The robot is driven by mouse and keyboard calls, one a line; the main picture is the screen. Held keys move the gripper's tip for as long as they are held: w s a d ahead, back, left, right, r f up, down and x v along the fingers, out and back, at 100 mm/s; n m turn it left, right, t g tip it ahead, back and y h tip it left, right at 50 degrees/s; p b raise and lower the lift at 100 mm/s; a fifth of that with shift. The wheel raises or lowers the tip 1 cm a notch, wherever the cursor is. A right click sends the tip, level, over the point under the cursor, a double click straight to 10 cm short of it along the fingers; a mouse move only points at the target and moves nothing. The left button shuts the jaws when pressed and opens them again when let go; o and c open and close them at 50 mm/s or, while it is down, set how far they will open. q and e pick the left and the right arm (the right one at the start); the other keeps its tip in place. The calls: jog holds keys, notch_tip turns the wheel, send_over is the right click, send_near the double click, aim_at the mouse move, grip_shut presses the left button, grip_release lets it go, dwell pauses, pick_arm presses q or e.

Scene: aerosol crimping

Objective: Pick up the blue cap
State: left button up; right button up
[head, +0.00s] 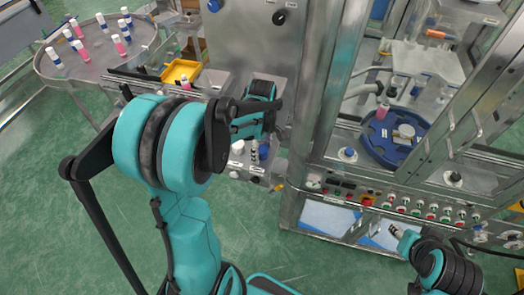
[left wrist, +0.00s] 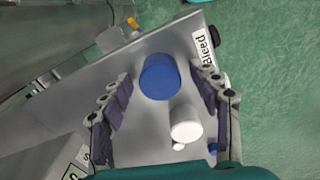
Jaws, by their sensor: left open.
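The blue cap (left wrist: 160,77) stands on a grey metal shelf in the left wrist view, its round top facing the camera. My left gripper (left wrist: 163,90) is open, with one finger on each side of the blue cap and a visible gap on both sides. A white cap (left wrist: 186,124) stands close beside the blue cap, nearer the right finger. In the head view my left gripper (head: 256,135) is over the small shelf at the machine's front, and its fingers are hard to make out. My right arm is at the lower right; its finger state is unclear.
The shelf (left wrist: 150,140) carries a "Bleed" label near its edge, with green floor beyond. A round table (head: 85,65) with several pink and white bottles is at the upper left, near a yellow tray (head: 181,72). Machine posts and a button panel (head: 400,205) stand to the right.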

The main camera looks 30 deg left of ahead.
pick_arm(q)
jog(key=c, duration=0.8)
